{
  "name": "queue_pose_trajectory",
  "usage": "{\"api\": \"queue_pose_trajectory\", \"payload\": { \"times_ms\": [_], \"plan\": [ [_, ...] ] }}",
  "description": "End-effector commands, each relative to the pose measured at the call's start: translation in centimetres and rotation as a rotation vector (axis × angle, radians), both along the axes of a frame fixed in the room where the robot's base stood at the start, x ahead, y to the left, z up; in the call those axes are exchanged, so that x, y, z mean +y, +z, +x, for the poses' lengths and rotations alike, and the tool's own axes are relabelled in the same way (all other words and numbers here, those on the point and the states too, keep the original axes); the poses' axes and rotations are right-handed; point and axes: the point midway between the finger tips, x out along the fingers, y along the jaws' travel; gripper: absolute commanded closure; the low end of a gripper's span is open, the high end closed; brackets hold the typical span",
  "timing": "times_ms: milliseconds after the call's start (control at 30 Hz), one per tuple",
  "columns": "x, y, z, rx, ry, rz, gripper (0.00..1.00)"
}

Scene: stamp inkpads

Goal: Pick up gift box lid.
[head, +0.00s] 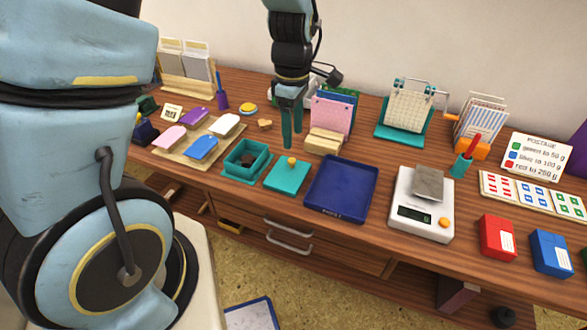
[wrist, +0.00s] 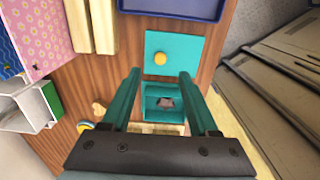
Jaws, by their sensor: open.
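The gift box lid (head: 287,175) is a flat teal square with a yellow knob on top. It lies on the wooden table between the open teal gift box (head: 247,160) and the blue tray. In the wrist view the lid (wrist: 187,46) lies beyond the fingertips, with the box (wrist: 163,112) nearer and partly behind the fingers. The box holds a small dark object. My gripper (head: 291,142) is open and empty, its teal fingers pointing down above the table near the lid's back edge. In the wrist view my gripper (wrist: 161,74) has its fingers spread, apart from the lid.
The blue tray (head: 341,211) sits right of the lid, and a scale (head: 420,228) stands farther right. A wooden rack with pink and blue cards (head: 332,112) stands behind. A board with colored tags (head: 168,155) lies left. The table's front edge is close.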

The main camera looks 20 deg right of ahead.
Motion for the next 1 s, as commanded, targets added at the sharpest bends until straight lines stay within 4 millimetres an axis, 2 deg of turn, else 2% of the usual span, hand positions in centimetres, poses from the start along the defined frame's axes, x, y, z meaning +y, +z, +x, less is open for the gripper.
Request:
{"api": "queue_pose_trajectory", "payload": {
  "times_ms": [100, 367, 633, 800, 1000],
  "plan": [
    [0.0, -1.7, 0.0, 0.003, -0.001, 0.003, 0.40],
    [0.1, -3.4, 0.0, 0.001, -0.002, 0.001, 0.40],
    [0.3, -6.9, 0.1, 0.003, -0.003, 0.001, 0.40],
    [0.2, -7.8, 0.1, 0.001, -0.002, -0.001, 0.40],
    [0.2, -7.8, 0.1, 0.000, -0.002, -0.001, 0.41]
  ]
}}
